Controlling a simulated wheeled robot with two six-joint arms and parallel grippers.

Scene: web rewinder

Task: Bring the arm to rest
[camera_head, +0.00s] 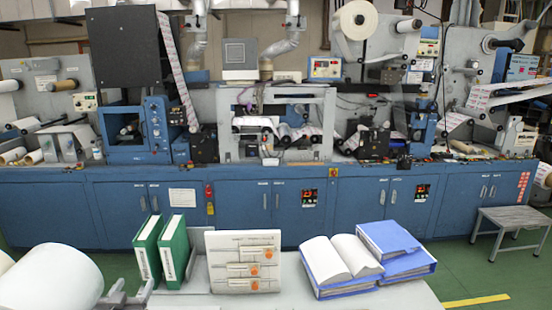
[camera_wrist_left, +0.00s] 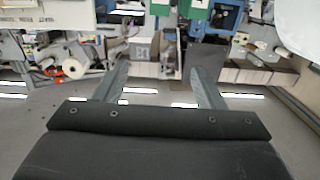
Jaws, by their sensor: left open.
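My left gripper (camera_head: 134,291) is low at the left in the head view, in front of two green binders (camera_head: 161,252). Its two fingers are apart, with nothing visible between them. In the left wrist view, the fingers of the left gripper (camera_wrist_left: 158,76) also stand wide apart and empty. My right gripper is in neither view.
A near table (camera_head: 395,298) holds the binders, a white panel with orange knobs (camera_head: 246,262), an open blue binder (camera_head: 340,265) and blue folders (camera_head: 390,240). Behind stands a long blue rewinder machine (camera_head: 240,205). A grey stool (camera_head: 515,218) stands at right on green floor.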

